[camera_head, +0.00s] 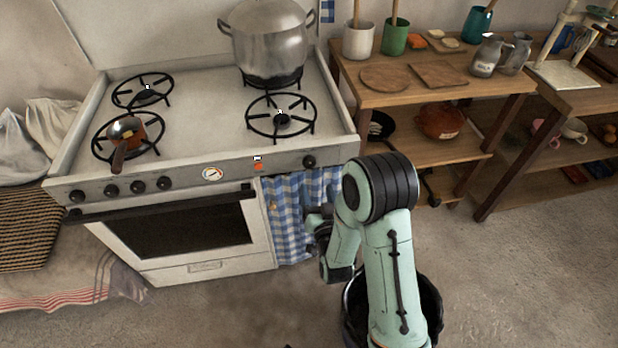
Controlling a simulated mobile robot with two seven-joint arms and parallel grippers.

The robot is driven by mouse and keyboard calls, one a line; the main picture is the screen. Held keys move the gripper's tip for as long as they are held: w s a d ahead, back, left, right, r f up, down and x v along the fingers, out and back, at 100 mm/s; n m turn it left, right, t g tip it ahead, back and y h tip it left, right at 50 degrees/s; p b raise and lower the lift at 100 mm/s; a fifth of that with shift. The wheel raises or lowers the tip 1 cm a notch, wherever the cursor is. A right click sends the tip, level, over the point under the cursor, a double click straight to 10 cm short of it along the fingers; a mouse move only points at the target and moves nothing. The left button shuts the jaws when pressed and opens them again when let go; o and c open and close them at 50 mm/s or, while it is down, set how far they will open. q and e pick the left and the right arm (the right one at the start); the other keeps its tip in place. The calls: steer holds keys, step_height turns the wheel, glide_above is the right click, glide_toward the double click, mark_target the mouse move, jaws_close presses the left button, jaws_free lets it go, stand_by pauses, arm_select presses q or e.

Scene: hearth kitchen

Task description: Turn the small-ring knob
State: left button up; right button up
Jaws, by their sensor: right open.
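The white stove's front panel carries several dark round knobs. A group of them (138,187) sits on the left, and a single knob (309,161) sits near the right end. I cannot tell from markings which one is the small-ring knob. The burners on top are black rings, including a bare one (281,118) at front right. My right gripper (314,222) is open, low in front of the blue checked curtain, below the single right knob and apart from it. Its fingers are small and partly hidden by my arm. My left gripper is not in view.
A steel pot (268,45) stands on the back right burner, and a small copper pan (127,132) on the front left one, its handle over the front edge. The oven door handle (160,203) juts out below the knobs. A wooden shelf (430,88) stands at right.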

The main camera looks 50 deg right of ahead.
mark_target(310, 166)
steer(key=b+x, duration=0.2)
steer(key=x, duration=0.6)
steer(key=shift+w+d+f, duration=0.1)
steer(key=shift+w+d, duration=0.05)
steer(key=shift+w, duration=0.2)
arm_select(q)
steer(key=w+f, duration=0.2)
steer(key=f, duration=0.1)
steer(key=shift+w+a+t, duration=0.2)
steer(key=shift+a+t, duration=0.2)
arm_select(e)
steer(key=c, duration=1.1)
